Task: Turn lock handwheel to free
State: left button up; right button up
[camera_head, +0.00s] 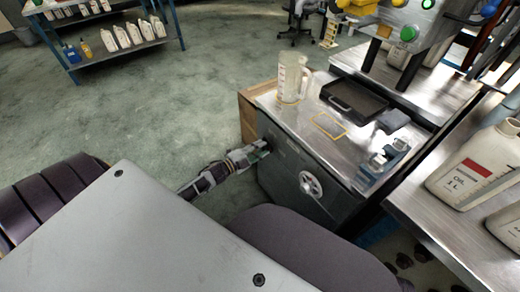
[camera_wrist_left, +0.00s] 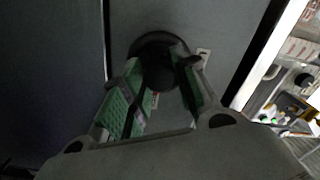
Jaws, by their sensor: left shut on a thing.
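My left gripper (camera_head: 262,150) is at the front face of the grey metal cabinet (camera_head: 290,165), left of a silver handwheel with spokes (camera_head: 311,185). In the left wrist view my left gripper's green-padded fingers (camera_wrist_left: 158,95) stand on either side of a dark round knob (camera_wrist_left: 160,50) on the grey panel, and they are shut on it. The fingers partly hide the knob, and its turned position cannot be told. Small labels sit beside it, too small to read. My right gripper is not in view.
A clear measuring jug (camera_head: 291,80) stands on the cabinet top near a black tray (camera_head: 355,101). White oil bottles (camera_head: 475,165) stand on the bench at the right. A shelf with bottles (camera_head: 125,50) is at the far left. The floor left of the cabinet is clear.

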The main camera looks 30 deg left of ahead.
pick_arm(q)
jog(key=shift+d, duration=0.1)
jog(key=o, duration=1)
jog(key=shift+s, duration=0.1)
jog(key=shift+v, duration=5.95)
jog(key=shift+r, duration=0.1)
